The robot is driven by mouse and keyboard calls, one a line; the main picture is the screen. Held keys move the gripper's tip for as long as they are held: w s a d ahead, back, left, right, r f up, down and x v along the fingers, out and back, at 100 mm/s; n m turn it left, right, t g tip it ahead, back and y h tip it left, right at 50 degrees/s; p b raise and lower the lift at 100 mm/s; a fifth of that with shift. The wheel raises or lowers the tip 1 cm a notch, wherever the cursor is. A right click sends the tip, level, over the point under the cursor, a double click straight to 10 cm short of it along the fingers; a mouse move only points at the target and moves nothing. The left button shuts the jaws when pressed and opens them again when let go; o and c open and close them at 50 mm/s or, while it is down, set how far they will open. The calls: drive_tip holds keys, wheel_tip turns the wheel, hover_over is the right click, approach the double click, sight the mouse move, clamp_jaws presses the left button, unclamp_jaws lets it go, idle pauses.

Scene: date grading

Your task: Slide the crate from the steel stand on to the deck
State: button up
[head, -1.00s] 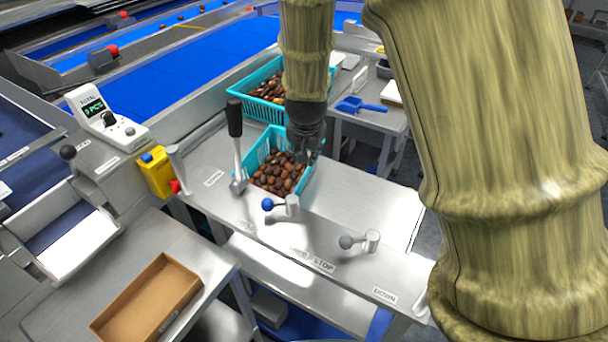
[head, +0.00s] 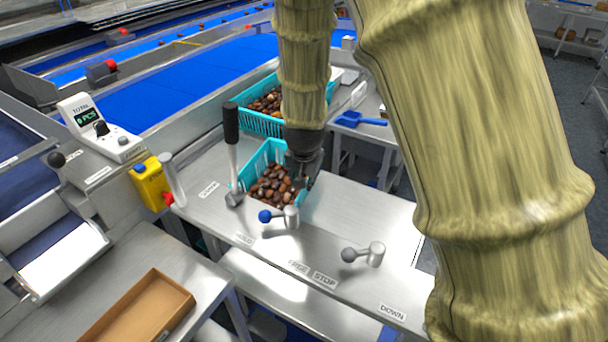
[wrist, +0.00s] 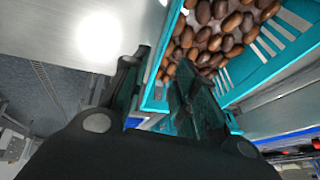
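A teal crate (head: 246,172) full of brown dates sits at the far edge of the steel deck (head: 335,245), behind the levers. A second teal crate (head: 262,124) with dates stands close behind it; what bears it is hidden. My gripper (head: 308,178) is at the near crate's right side, pointing down. In the wrist view the fingers (wrist: 160,85) stand apart. The teal crate wall (wrist: 172,45) shows between and behind them, with one finger over the crate side and the other outside. I cannot see firm contact.
A tall black-handled lever (head: 232,140) stands at the near crate's left. A blue-knobbed lever (head: 280,216) stands just in front and a grey-knobbed one (head: 362,253) farther right. A side table with a blue scoop (head: 360,118) is behind. The deck's right part is clear.

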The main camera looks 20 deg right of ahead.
sight(304, 193)
drive_tip(key=shift+p+x, duration=0.5)
drive_tip(key=shift+x, duration=4.35)
clamp_jaws()
